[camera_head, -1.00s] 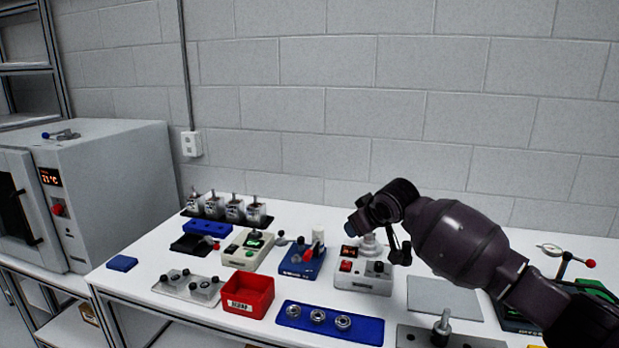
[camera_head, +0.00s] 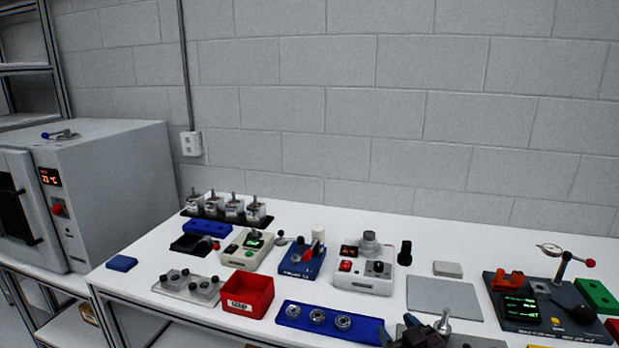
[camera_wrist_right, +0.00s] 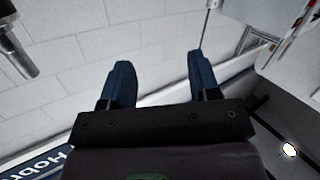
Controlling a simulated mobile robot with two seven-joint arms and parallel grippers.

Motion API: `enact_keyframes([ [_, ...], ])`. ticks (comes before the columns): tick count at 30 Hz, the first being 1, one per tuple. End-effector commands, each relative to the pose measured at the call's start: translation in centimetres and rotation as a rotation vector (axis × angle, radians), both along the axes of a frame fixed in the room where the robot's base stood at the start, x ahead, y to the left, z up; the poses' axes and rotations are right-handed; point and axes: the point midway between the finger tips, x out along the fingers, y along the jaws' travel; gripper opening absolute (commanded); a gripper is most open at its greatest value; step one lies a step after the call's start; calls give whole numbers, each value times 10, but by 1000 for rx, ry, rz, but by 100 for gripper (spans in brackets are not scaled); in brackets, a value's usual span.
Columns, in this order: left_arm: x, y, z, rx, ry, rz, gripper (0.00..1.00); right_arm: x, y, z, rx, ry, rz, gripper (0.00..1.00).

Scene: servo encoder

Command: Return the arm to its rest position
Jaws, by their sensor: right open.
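My right gripper (camera_head: 414,334) shows at the bottom edge of the head view, in front of the grey plate with an upright metal shaft (camera_head: 442,324). Only the gripper's front end shows there; the rest of the arm is out of frame. In the right wrist view, its two dark blue fingers stand apart with nothing between them (camera_wrist_right: 159,68). Behind them are the block wall and a bench edge. My left gripper is in neither view.
The white bench (camera_head: 300,212) holds a red bin (camera_head: 247,293), a blue tray of bearings (camera_head: 330,323), a grey-white device (camera_head: 362,273), a black upright piece (camera_head: 405,252) and a dial-gauge station (camera_head: 545,305). A grey oven (camera_head: 100,190) stands left. A bare grey plate (camera_head: 444,298) lies right of centre.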

Motion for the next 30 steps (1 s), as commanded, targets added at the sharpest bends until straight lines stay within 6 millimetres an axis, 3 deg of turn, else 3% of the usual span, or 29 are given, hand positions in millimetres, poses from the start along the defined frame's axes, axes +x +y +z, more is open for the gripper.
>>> enact_keyframes([
  [9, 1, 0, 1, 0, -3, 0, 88, -103, -59, -79, 24, 139, -179, 56],
  [18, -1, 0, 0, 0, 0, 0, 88, -210, -93, -156, 48, 355, -310, 56],
  [24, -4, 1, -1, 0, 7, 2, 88, -245, -98, -176, 47, 423, -335, 56],
  [30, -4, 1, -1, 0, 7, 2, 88, -249, -98, -178, 46, 431, -337, 56],
])
